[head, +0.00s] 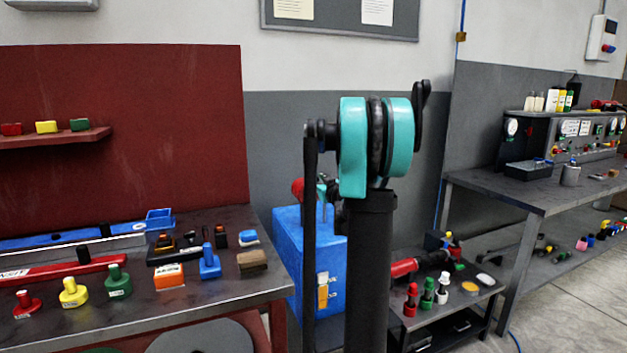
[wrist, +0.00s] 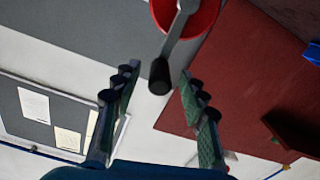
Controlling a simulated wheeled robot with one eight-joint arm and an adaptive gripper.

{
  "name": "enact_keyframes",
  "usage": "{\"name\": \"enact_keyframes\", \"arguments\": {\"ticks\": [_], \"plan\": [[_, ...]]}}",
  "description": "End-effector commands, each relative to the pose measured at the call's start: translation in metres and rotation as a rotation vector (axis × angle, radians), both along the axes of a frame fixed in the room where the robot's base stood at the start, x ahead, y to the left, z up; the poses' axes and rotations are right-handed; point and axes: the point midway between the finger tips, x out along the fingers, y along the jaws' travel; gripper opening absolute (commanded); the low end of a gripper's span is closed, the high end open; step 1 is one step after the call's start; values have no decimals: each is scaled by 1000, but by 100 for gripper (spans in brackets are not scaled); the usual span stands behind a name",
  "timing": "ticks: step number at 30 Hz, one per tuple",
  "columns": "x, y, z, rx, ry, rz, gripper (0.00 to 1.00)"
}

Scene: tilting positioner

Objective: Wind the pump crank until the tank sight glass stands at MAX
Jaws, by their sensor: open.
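The blue pump tank (head: 287,258) stands behind my arm in the middle of the head view. My arm hides part of it. A small sight glass (head: 323,291) with yellow-orange in it is on its front; its marks are too small to read. A red round part (head: 298,188) shows at the tank's top. In the wrist view, a red hub (wrist: 208,18) carries a grey crank arm (wrist: 180,28) ending in a black handle (wrist: 159,77). My gripper (wrist: 158,71) is open, with the handle between its fingers and a visible gap on each side.
A red-backed bench (head: 225,262) with stamps, levels and small tools stands left of the tank. A low dark table (head: 468,305) with bottles and a red tool is right of it. A grey workbench (head: 497,193) stands farther right, with open floor in front.

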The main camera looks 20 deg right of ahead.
Motion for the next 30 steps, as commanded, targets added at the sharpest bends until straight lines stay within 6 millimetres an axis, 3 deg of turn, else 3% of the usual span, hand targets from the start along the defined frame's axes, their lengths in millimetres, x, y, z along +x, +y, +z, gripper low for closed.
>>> {"name": "enact_keyframes", "arguments": {"ticks": [6,17,27,30], "plan": [[24,2,0,0,0,1,43],[29,2,0,0,0,0,43],[28,2,0,0,0,0,3],[28,2,0,0,0,0,0]]}}
